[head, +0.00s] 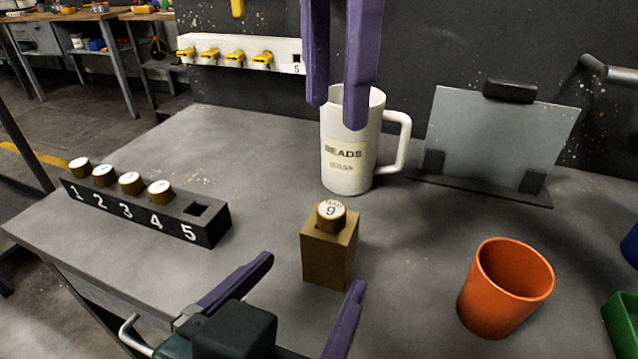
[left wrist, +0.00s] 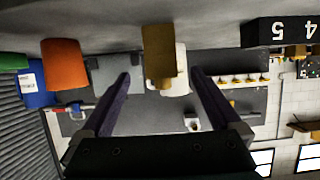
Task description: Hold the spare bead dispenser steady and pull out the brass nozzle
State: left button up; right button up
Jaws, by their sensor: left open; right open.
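A brown-gold block (head: 328,256), which appears to be the spare bead dispenser, stands upright on the grey bench. A brass nozzle (head: 331,214) with a white cap marked 9 sits in its top. My left gripper (head: 313,271) is open on the near side of the block, fingers pointing towards it and spread wider than it. In the left wrist view the block (left wrist: 158,45) shows upside down between the open fingers (left wrist: 161,75), with clear gaps on both sides. My right gripper (head: 336,112) is open, pointing down in front of the white mug, above and beyond the nozzle. It holds nothing.
A white mug (head: 345,168) labelled BEADS stands behind the block. A black numbered rack (head: 150,212) at left holds capped pieces at 1 to 4; 5 is empty. An orange cup (head: 497,298) and green bin (head: 622,322) are at right. A grey panel (head: 490,135) stands behind.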

aim_at(323, 255)
pick_arm(q)
jog(key=x, duration=0.9)
jog(key=shift+f, duration=0.1)
jog(key=shift+c, duration=0.2)
grip_shut()
dwell(0.4)
